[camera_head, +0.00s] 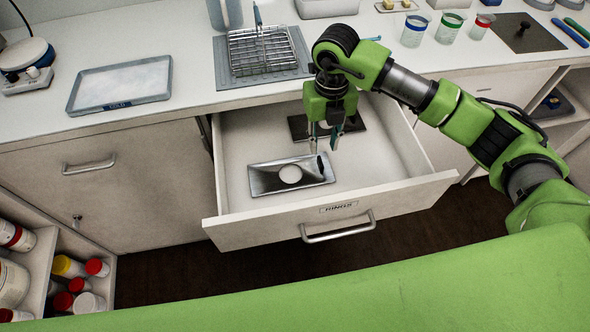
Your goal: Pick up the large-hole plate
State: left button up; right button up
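A silver rectangular plate (268,183) lies in the front part of the open drawer (235,140). A large round white area, seemingly a hole showing the drawer floor, is near its middle, and a small dark mark or knob is near its right end. A darker plate (299,126) lies further back in the drawer, partly hidden by my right gripper. My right gripper (327,146) points down into the drawer, its fingers apart and empty. It is above and behind the silver plate's right end. My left gripper is not in view.
The drawer's front panel (250,229) has a handle and a label. On the counter are a wire rack (262,52), a shallow tray (120,85), several colour-banded cups (449,28) and a dark plate with a knob (515,38). Shelves with jars (15,236) stand at lower left.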

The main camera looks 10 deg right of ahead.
aim_at(321, 161)
notch_tip(321, 161, down, 3)
jog(key=shift+w, duration=0.1)
notch_tip(321, 161, down, 4)
jog(key=shift+a+f+p, duration=0.1)
jog(key=shift+p, duration=0.6)
jog(key=shift+f, duration=0.5)
grip_shut()
